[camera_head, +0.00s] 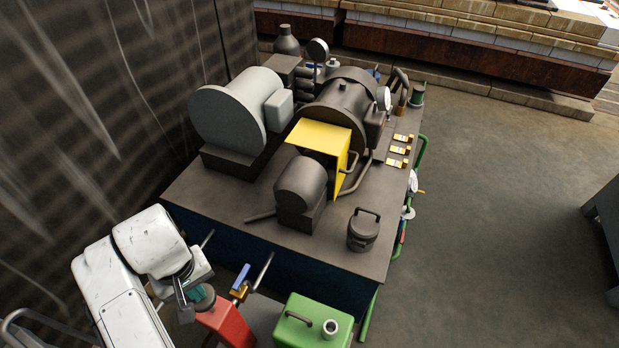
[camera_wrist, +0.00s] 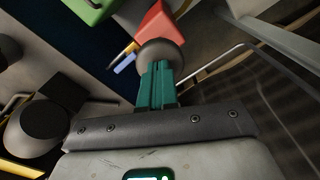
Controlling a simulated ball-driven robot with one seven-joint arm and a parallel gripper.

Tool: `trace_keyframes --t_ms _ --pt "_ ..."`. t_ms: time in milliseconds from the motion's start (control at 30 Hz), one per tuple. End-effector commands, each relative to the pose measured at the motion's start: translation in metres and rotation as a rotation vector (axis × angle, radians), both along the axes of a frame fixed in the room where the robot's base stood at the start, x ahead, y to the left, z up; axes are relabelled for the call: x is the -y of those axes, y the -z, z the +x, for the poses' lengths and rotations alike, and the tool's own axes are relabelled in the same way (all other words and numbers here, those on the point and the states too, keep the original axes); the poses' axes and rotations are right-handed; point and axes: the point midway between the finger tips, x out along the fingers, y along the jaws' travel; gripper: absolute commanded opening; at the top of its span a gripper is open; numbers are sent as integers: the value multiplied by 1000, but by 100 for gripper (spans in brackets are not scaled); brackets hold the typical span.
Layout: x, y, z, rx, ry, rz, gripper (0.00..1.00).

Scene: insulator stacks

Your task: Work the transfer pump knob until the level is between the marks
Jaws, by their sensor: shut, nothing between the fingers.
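My gripper (camera_head: 198,293) is low at the left front of the dark machine skid, beside a red box (camera_head: 230,322). In the wrist view its teal fingers (camera_wrist: 158,70) are shut together. A rounded dark grey knob (camera_wrist: 162,50) sits just beyond the fingertips, in front of the red box (camera_wrist: 162,22). The fingertips overlap the knob's near edge in that view; I cannot tell whether they touch it. No level or level marks can be made out in either view.
A blue-handled valve (camera_head: 241,277) on a pipe stands just right of the red box. A green box (camera_head: 313,322) with a handle and cap is farther right. The skid (camera_head: 225,210) carries motors and a yellow guard (camera_head: 322,137). Floor (camera_head: 480,230) is open at the right.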

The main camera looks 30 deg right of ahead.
Motion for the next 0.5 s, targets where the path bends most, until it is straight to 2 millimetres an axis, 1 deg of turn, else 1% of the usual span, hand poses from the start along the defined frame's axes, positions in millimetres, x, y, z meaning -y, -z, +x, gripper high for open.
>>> trace_keyframes --t_ms 33,500 --pt "0 -7 -1 -3 -1 0 0" --pt "1 -40 0 -1 0 -1 0"
